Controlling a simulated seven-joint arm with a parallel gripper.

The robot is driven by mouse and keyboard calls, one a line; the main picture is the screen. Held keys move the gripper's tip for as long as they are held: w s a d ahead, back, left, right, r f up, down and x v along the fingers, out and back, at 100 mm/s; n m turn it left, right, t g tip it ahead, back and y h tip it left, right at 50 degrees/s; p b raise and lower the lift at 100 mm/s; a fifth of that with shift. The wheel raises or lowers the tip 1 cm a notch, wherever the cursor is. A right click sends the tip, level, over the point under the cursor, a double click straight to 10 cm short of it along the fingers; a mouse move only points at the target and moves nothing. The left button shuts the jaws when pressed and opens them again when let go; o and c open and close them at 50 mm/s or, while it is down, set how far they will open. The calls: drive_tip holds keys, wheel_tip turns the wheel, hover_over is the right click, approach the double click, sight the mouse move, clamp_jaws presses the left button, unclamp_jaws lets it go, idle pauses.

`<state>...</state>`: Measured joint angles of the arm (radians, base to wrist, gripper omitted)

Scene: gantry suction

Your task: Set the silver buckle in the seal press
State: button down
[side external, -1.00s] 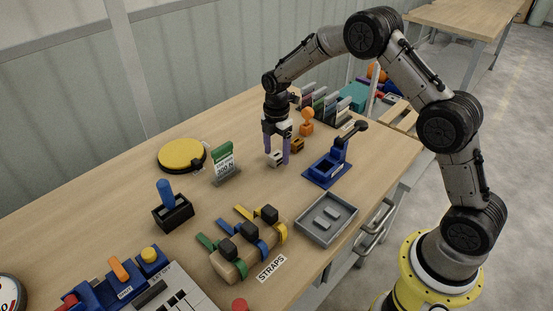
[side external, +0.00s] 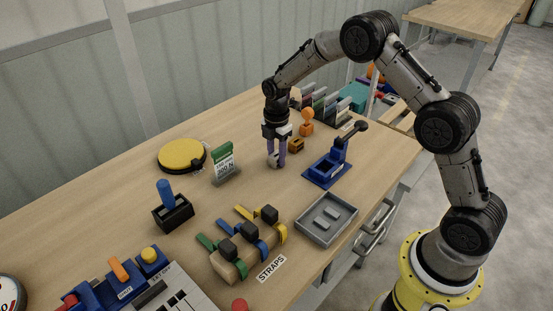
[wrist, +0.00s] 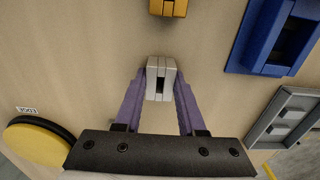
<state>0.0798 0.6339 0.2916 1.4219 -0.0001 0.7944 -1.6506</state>
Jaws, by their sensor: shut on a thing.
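The silver buckle (wrist: 161,66) is a small pale block with a dark slot in its middle. My gripper (wrist: 159,88) is shut on it, with a purple finger on each side. In the side view my gripper (side external: 276,162) is low at the tabletop and the fingers largely hide the buckle. I cannot tell whether the buckle still touches the table. The blue seal press (side external: 325,168), with a dark-knobbed lever, stands to the right of my gripper. It shows at the upper right of the wrist view (wrist: 250,50). Nothing is visible in the press.
A grey tray (side external: 349,207) sits at the table's front edge. Strapped blocks (side external: 237,262) are in front.

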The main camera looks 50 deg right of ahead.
drive_tip(key=shift+r, duration=0.45)
wheel_tip(320, 180, up, 2)
drive_tip(key=shift+r, duration=0.1)
drive_tip(key=s+a+r, duration=0.1)
drive_tip(key=s+r, duration=0.9)
drive_tip(key=s, duration=0.3)
drive_tip(key=d+f, duration=0.3)
drive_tip(key=d, duration=0.4)
drive_tip(key=shift+f, duration=0.1)
drive_tip(key=shift+f, duration=2.9)
